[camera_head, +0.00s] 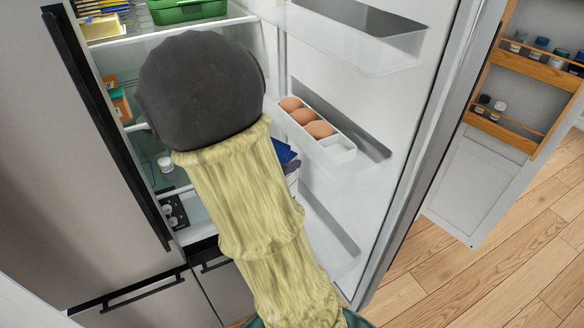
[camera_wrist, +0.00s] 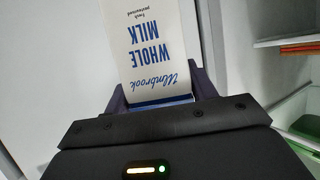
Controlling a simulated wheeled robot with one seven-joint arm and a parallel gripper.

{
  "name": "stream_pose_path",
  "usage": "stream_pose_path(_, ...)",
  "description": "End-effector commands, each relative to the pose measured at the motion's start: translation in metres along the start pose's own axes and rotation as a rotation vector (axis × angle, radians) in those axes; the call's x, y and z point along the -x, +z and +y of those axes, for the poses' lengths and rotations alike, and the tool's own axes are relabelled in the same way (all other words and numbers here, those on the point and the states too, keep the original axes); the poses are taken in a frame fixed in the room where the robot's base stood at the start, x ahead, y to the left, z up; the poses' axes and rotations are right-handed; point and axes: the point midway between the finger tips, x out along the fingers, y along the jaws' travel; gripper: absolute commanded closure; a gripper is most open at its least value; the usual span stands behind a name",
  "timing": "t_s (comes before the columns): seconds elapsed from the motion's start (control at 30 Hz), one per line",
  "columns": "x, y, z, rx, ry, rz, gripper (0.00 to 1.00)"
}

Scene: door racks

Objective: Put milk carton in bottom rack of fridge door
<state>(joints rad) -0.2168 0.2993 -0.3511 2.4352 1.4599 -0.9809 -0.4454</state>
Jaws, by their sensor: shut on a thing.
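The milk carton (camera_wrist: 150,45) is white with blue "WHOLE MILK" lettering, which appears upside down in the wrist view. My gripper (camera_wrist: 161,92) is shut on it, one dark finger on each side of its near end. A blue and white piece (camera_head: 286,156) shows just right of my arm there, probably part of the carton. The open fridge door (camera_head: 425,130) is at the right. Its bottom rack (camera_head: 330,235) is clear plastic, and the visible part looks empty. My arm covers its left side.
The middle door rack (camera_head: 365,165) holds a white tray of brown eggs (camera_head: 303,117). The top door rack (camera_head: 350,40) looks empty. Fridge shelves at the left hold a green crate (camera_head: 188,10) and small jars. A wooden spice rack (camera_head: 530,70) stands beyond the door.

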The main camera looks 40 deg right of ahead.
Motion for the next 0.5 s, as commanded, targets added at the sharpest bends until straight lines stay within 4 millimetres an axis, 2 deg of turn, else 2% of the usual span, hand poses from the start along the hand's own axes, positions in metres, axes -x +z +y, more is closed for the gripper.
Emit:
stream_pose_path(0.27, -0.042, -0.02, 0.001, -0.003, 0.004, 0.004, 1.0)
stream_pose_path(0.5, -0.053, 0.005, 0.0, 0.002, 0.001, 0.002, 1.0)
